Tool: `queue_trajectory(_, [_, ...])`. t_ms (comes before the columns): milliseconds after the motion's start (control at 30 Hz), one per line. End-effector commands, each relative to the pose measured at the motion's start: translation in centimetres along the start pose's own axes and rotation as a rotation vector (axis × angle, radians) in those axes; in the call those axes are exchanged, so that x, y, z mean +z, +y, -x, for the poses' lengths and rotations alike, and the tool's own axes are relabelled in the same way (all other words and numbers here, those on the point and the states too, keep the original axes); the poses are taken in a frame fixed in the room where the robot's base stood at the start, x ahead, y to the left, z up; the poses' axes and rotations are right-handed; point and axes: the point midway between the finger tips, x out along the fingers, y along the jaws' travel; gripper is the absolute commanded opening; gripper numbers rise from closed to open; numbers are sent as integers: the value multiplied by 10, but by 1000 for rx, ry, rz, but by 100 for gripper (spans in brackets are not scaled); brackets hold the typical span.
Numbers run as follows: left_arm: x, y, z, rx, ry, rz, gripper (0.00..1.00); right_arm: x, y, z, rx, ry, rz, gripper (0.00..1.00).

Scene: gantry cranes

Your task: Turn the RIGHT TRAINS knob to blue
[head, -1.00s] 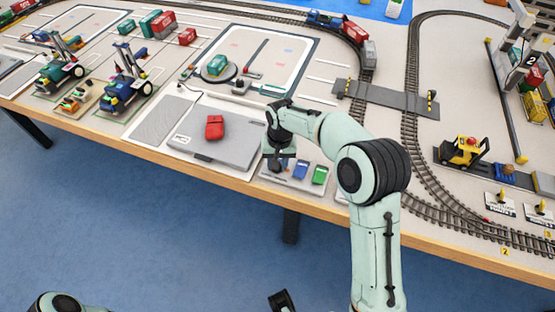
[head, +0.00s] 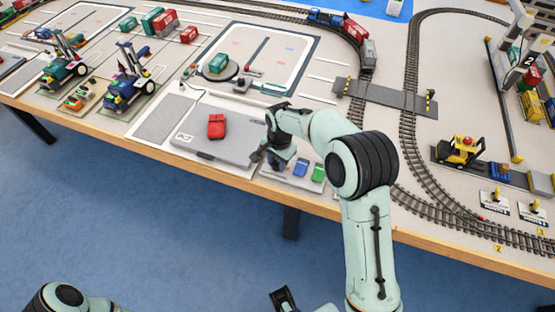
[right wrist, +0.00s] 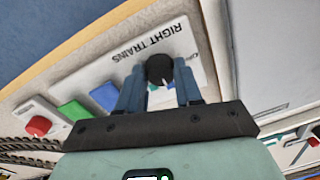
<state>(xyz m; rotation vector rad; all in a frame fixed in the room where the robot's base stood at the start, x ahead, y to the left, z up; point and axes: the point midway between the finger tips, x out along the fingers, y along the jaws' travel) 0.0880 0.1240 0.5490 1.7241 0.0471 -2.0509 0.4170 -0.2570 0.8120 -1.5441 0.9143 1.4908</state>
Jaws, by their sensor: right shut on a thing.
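The RIGHT TRAINS knob (right wrist: 160,68) is a black round knob on a pale panel (right wrist: 120,69) in the right wrist view. A small white mark shows at its lower edge, toward my gripper's base. My right gripper (right wrist: 159,82) is shut on the knob, with one blue finger on each side. In the head view my right gripper (head: 272,160) is at the panel near the table's front edge and hides the knob. A blue block (right wrist: 105,95) and a green block (right wrist: 73,110) are on the panel beside the knob.
A grey flat case (head: 235,145) with a red object (head: 216,126) on top lies just left of my right gripper. A red knob (right wrist: 38,125) stands beyond the green block. Train tracks (head: 412,130) and a yellow forklift (head: 460,150) are to the right.

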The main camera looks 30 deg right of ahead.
Motion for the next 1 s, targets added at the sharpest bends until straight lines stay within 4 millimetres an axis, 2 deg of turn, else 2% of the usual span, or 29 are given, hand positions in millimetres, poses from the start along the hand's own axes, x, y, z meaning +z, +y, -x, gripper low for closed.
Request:
queue_trajectory(467, [0,0,1,0,0,0,43,0,0,0,0,1,-15,4])
queue_trajectory(500, [0,0,1,0,0,0,43,0,0,0,0,1,-14,38])
queue_trajectory(567, [0,0,1,0,0,0,43,0,0,0,0,1,-14,57])
queue_trajectory(600, [0,0,1,0,0,0,43,0,0,0,0,1,-14,60])
queue_trajectory(867, [0,0,1,0,0,0,43,0,0,0,0,1,-13,60])
queue_trajectory(1000, [0,1,2,0,0,0,43,0,-1,11,-3,2,-13,60])
